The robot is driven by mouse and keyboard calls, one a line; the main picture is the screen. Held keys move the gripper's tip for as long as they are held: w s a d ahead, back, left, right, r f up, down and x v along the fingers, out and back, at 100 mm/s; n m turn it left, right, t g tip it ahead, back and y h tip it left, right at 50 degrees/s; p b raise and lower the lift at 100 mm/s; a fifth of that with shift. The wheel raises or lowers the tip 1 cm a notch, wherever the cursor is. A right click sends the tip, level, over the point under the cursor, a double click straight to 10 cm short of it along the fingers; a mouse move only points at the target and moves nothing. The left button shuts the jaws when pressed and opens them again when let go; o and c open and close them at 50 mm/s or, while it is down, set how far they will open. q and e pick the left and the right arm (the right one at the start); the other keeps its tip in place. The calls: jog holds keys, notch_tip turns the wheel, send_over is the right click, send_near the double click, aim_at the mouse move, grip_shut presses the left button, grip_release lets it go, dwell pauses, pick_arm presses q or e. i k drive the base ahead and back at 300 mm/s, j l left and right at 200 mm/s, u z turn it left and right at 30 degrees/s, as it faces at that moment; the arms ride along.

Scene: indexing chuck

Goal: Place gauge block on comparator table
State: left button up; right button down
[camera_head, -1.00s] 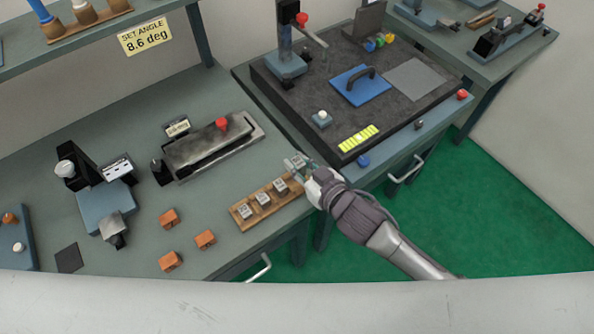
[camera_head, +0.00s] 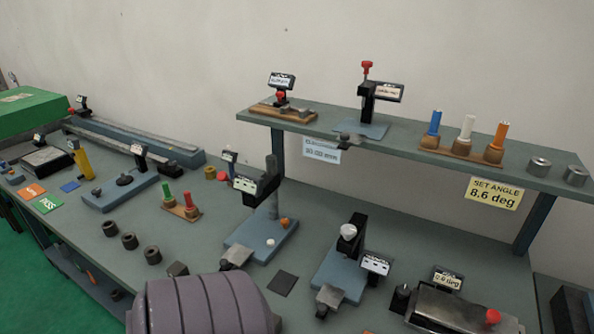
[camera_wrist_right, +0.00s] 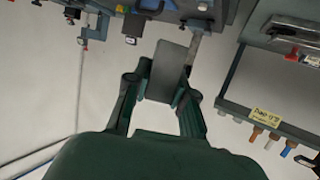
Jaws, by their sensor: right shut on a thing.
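A plain grey block (camera_wrist_right: 168,70), apparently the gauge block, is between the fingers of my right gripper (camera_wrist_right: 163,88) in the right wrist view. The gripper is shut on it, and the block sticks out past the fingertips. In the head view a stand with a blue base (camera_head: 249,246), a dark column and a display looks like the comparator. A second blue-based stand (camera_head: 333,276) with a display is right of it. I cannot tell for sure which has the comparator table. Neither gripper shows in the head view.
A ribbed grey part of my arm (camera_head: 205,305) covers the bench front in the head view. A shelf (camera_head: 420,150) overhangs the back right. Dark cylinders (camera_head: 130,241), a rack with green and red pins (camera_head: 182,207) and a dark pad (camera_head: 283,283) lie near the stands.

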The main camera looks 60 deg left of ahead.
aim_at(238, 254)
jog(key=u, duration=1.5)
jog(key=i+j+u, duration=0.15)
jog(key=j+u, duration=0.15)
jog(key=i+j+u, duration=0.25)
jog(key=j, duration=0.25)
jog(key=i+j+u, duration=0.3)
jog(key=k+j, duration=0.05)
jog(key=k, duration=0.05)
